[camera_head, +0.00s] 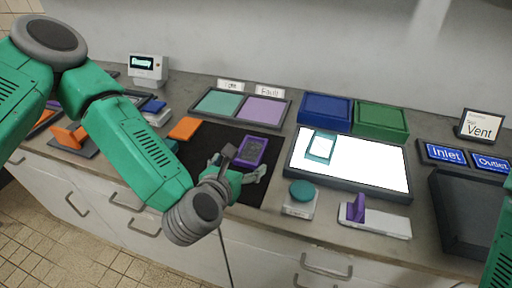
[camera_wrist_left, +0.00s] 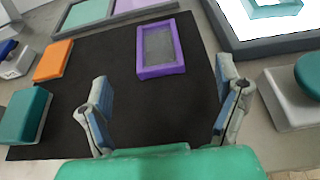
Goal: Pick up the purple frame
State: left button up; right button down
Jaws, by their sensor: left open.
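The purple frame (camera_head: 250,151) lies flat on a black mat (camera_head: 217,183) on the counter. It has a grey inner panel and also shows in the left wrist view (camera_wrist_left: 160,71), ahead of the fingers. My left gripper (camera_head: 243,171) is open, with its fingers spread and nothing between them, just in front of the frame and low over the mat. Its two fingers (camera_wrist_left: 164,100) stand wide apart in the left wrist view, and the frame lies beyond them, apart from both. My right gripper is not in view; only a bit of my green arm shows at the right edge.
An orange block (camera_head: 185,128) and a teal block (camera_wrist_left: 26,116) lie on the mat's left side. A lit white panel (camera_head: 370,165) with a teal frame (camera_head: 321,146) stands right. Behind are a green-and-purple tray (camera_head: 239,108) and blue (camera_head: 325,108) and green (camera_head: 381,119) boxes.

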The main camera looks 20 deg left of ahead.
aim_at(250, 151)
pick_arm(q)
jog(key=x, duration=0.6)
jog(key=shift+s+a+f, duration=0.1)
jog(key=shift+a+f, duration=0.05)
jog(key=shift+a, duration=0.1)
jog(key=shift+w+a+f, duration=0.15)
jog(key=shift+w+f, duration=0.05)
jog(key=shift+w, duration=0.25)
jog(key=x, duration=0.4)
jog(key=shift+w+d+f+p, duration=0.2)
jog(key=shift+d+f+p, duration=0.1)
jog(key=shift+p, duration=0.1)
jog(key=shift+a, duration=0.2)
jog(key=c, duration=1.3)
